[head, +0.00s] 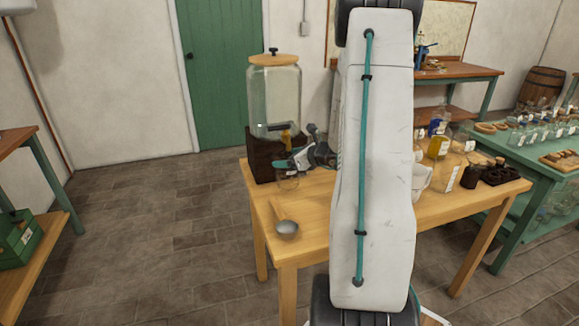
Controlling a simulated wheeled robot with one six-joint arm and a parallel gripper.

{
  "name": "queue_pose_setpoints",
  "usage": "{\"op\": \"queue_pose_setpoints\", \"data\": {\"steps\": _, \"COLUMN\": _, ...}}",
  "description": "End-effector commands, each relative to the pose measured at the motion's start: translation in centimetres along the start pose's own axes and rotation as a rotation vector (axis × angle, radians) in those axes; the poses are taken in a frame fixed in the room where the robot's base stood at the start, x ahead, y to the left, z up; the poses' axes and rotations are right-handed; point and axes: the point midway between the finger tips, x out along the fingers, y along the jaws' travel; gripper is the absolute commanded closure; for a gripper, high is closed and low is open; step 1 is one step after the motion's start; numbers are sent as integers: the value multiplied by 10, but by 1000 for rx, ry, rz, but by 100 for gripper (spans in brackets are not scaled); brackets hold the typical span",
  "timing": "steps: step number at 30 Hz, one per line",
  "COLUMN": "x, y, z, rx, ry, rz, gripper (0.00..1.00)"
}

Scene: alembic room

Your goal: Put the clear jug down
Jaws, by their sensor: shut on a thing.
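The clear jug (288,182) is small and see-through, and shows faintly just under my gripper, low in front of the glass dispenser (273,97) with its wooden lid and brass tap. My gripper (290,161), dark with teal parts, is shut on the jug near its top. The jug appears upright. Whether its base touches the wooden table (300,250) is too small to tell. My white arm link crosses the middle of the view and hides part of the table.
The dispenser stands on a dark wooden block (263,155). A metal ladle (287,229) lies at the table's front left. A white vessel (420,181), yellow-filled bottle (438,147) and dark bottles (488,173) stand on the right. The table's front left is mostly bare.

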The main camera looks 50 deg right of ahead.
Motion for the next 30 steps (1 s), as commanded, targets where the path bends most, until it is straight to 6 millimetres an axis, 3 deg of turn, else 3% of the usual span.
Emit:
{"op": "queue_pose_setpoints", "data": {"steps": 1, "x": 3, "y": 2, "z": -12, "rx": 8, "ry": 5, "rz": 1, "gripper": 71}}
{"op": "queue_pose_setpoints", "data": {"steps": 5, "x": 9, "y": 2, "z": -27, "rx": 7, "ry": 3, "rz": 1, "gripper": 71}}
{"op": "queue_pose_setpoints", "data": {"steps": 16, "x": 10, "y": 2, "z": -31, "rx": 4, "ry": 2, "rz": -1, "gripper": 71}}
{"op": "queue_pose_setpoints", "data": {"steps": 17, "x": 10, "y": 2, "z": -31, "rx": 4, "ry": 3, "rz": -1, "gripper": 13}}
{"op": "queue_pose_setpoints", "data": {"steps": 18, "x": 10, "y": 2, "z": -31, "rx": 4, "ry": 3, "rz": -1, "gripper": 2}}
{"op": "queue_pose_setpoints", "data": {"steps": 27, "x": 9, "y": 2, "z": -28, "rx": 4, "ry": 3, "rz": -1, "gripper": 0}}
{"op": "queue_pose_setpoints", "data": {"steps": 30, "x": -2, "y": 1, "z": -28, "rx": 5, "ry": 3, "rz": -3, "gripper": 0}}
